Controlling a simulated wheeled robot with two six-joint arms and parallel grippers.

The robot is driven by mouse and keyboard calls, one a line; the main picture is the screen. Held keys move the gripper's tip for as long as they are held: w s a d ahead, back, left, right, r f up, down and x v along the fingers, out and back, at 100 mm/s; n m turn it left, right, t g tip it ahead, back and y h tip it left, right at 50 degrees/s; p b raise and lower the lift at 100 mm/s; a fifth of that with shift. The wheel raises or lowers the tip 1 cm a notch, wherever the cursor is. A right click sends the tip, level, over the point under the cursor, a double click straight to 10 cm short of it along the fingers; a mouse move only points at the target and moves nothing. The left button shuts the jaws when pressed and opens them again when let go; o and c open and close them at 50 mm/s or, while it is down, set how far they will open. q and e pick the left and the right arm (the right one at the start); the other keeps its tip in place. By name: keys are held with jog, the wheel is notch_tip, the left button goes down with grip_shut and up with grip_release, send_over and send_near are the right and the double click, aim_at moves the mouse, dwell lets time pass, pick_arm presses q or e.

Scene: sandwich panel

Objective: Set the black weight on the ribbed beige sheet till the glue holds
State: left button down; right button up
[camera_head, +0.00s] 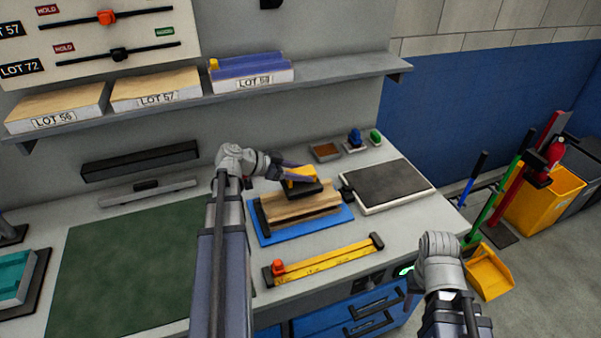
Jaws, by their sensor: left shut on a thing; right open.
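The black weight (292,190) has a yellow top (301,174). My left gripper (296,172) reaches in from the left and is shut on the weight by its yellow part. The weight is over the back part of the ribbed beige sheet (304,206). I cannot tell whether it touches the sheet. The sheet is on a blue board (296,231) on the bench, partly covered by the weight. My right arm's wrist shows at the lower right, past the bench's front edge. Its fingers are hidden.
A yellow bar with a red knob (322,261) lies in front of the blue board. A dark plate on a white base (388,186) is to its right. Small containers (325,151) stand behind. A green mat (130,262) leaves clear room at left. A shelf (335,72) runs above.

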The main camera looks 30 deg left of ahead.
pick_arm(q)
jog(key=shift+f+b, duration=1.3)
jog(key=shift+f, duration=0.25)
jog(key=shift+f+b, duration=0.35)
jog(key=shift+f, duration=0.05)
jog(key=shift+f, duration=0.1)
jog(key=shift+c, duration=1.2)
grip_release()
